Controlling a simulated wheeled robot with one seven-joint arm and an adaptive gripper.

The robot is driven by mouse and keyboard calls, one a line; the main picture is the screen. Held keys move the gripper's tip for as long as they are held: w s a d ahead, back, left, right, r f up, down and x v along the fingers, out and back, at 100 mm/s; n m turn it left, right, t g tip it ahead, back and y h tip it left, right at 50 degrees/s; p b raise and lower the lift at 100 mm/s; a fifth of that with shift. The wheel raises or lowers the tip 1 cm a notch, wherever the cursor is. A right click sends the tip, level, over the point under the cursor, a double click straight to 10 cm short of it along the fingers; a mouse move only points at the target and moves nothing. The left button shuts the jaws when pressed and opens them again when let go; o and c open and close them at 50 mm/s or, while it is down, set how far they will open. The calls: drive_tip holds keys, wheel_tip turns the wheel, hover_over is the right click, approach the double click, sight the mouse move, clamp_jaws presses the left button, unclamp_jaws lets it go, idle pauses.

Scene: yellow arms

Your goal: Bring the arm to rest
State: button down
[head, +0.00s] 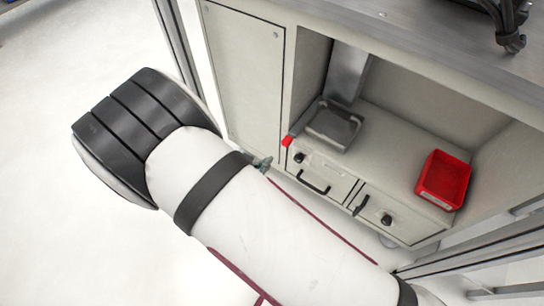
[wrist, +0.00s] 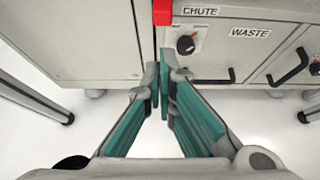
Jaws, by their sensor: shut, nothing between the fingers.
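My arm (head: 270,235) stretches across the head view in front of the cabinet, with white links, black bands and a dark ribbed joint. In the wrist view my gripper (wrist: 164,75) has grey-tipped fingers with teal pads that meet at the tips. It is shut and holds nothing. The fingertips appear in front of the cabinet, near the edge beside the drawer marked CHUTE (wrist: 200,45). I cannot tell whether they touch it. In the head view the arm hides most of the gripper.
The cabinet holds a grey tray (head: 335,126) and a red bin (head: 443,180) on its shelf. Drawers with black handles (head: 313,183) and knobs (head: 386,219) face me. A red piece (wrist: 162,12) sticks out above the fingers. White floor (head: 70,250) is open at left.

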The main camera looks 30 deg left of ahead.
drive_tip(key=p+v, duration=0.1)
drive_tip(key=v, duration=0.5)
drive_tip(key=shift+s+p, duration=0.3)
